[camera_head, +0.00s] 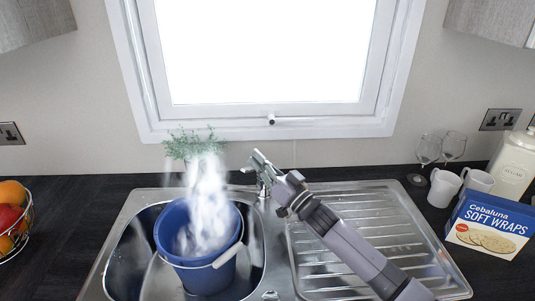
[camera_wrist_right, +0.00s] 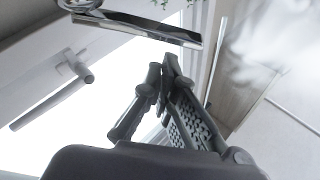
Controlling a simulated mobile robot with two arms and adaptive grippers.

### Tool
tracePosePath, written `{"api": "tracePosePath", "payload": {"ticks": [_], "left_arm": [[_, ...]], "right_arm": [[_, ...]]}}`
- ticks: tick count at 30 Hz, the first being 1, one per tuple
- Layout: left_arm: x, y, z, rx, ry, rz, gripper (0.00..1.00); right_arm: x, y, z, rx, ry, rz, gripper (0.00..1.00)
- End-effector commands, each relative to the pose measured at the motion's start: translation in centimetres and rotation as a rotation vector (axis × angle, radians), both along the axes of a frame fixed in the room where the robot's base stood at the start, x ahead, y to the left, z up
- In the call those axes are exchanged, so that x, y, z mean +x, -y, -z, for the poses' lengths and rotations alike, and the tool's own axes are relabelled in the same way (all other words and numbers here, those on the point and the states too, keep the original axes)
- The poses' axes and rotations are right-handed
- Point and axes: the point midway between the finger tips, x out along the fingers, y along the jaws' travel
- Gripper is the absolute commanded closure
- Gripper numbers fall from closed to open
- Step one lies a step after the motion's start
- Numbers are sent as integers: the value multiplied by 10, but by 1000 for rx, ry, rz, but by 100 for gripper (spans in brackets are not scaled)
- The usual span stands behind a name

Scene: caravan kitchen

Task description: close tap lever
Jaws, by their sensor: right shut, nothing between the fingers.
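The chrome tap (camera_head: 264,189) stands at the back of the sink, partly hidden behind my right gripper (camera_head: 259,158). A white stream of water (camera_head: 208,200) falls into a blue bucket (camera_head: 170,238) in the sink bowl. My right gripper is shut and empty, beside and above the tap body. In the right wrist view, a chrome bar of the tap (camera_wrist_right: 145,27) crosses the top, beyond the fingertips of the same gripper (camera_wrist_right: 163,68). I cannot tell whether that bar is the lever or the spout, or whether the fingers touch it. My left gripper is not in view.
The ribbed drainer (camera_head: 365,225) lies under my right arm. A window (camera_head: 270,50) with a handle (camera_head: 271,119) is behind the sink. Mugs (camera_head: 443,187), glasses (camera_head: 428,149) and a wraps box (camera_head: 490,225) stand at right, a fruit basket (camera_head: 12,225) at left. A plant (camera_head: 190,146) is behind the bucket.

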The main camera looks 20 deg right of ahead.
Motion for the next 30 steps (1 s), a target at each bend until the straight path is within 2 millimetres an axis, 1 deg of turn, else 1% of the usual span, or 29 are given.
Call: {"api": "tracePosePath", "payload": {"ticks": [3,6,16,21,24,27,30], "left_arm": [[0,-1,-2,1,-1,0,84],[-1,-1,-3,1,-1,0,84],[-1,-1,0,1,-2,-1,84],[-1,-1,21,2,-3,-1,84],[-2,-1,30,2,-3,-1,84],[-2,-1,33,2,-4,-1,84],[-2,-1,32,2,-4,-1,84]], "right_arm": [[-2,-2,7,1,1,0,100],[-2,-3,10,1,2,1,100],[-3,-3,13,-10,8,0,100],[-8,-10,29,-147,98,0,100],[-9,-12,32,-248,166,0,100],[-10,-14,32,-307,206,0,100],[-10,-14,31,-323,215,1,100]]}}
